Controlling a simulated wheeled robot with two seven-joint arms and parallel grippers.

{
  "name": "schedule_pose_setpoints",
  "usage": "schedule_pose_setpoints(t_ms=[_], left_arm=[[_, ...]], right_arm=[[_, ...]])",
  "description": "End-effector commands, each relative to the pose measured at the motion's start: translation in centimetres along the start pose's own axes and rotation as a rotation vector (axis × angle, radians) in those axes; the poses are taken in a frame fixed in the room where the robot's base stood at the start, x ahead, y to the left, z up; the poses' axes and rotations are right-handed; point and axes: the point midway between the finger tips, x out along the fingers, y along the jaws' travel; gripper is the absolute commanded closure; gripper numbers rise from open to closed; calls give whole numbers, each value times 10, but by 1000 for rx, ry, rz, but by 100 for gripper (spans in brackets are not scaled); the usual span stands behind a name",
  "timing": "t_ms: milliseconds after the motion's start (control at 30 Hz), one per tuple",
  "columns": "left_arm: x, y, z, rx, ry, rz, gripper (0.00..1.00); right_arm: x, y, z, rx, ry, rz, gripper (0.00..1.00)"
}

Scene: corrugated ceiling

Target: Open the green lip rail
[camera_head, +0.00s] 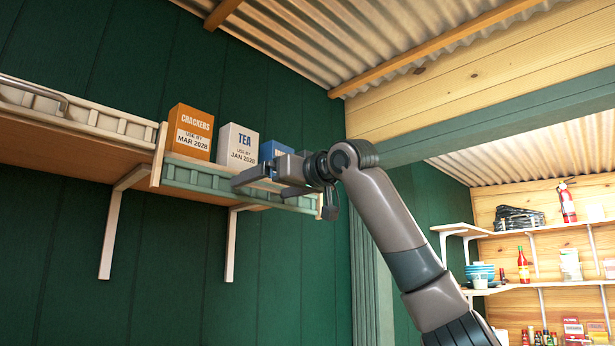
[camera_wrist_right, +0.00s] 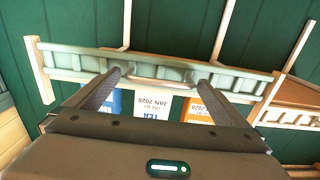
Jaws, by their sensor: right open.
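The green lip rail (camera_head: 192,177) runs along the front edge of the right shelf section and stands upright before the boxes' lower parts. In the right wrist view the rail (camera_wrist_right: 75,60) appears upside down, with a raised grip bar (camera_wrist_right: 160,72) at its middle. My right gripper (camera_head: 260,186) is at the rail's front, its fingers apart. In the wrist view the two fingertips of the gripper (camera_wrist_right: 160,79) lie on either side of the grip bar's middle, with nothing clamped. Whether they touch the rail, I cannot tell. My left gripper is not in view.
Behind the rail stand an orange crackers box (camera_head: 192,133), a white tea box (camera_head: 237,145) and a partly hidden blue box (camera_head: 272,150). A cream rail (camera_head: 80,113) adjoins at left. White brackets (camera_head: 231,245) hang below. Stocked shelves (camera_head: 540,285) are at right.

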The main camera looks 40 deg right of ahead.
Motion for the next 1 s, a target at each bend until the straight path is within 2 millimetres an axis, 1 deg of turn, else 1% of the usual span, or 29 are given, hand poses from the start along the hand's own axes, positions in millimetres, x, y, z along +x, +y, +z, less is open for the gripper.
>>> schedule_pose_setpoints(t_ms=[133,200,333,400,700,800,1000], left_arm=[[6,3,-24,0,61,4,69],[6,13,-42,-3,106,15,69],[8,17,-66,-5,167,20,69],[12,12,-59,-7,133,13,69],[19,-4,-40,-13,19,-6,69],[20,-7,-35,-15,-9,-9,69],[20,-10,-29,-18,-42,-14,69]], right_arm=[[-17,0,2,-1,2,0,0],[-28,0,2,-1,3,-1,0],[-51,0,3,-1,4,-1,0],[-66,0,3,0,4,-1,0],[-125,-1,2,1,2,-1,0],[-141,-1,2,1,2,-1,0],[-158,-1,1,1,0,-1,0]])
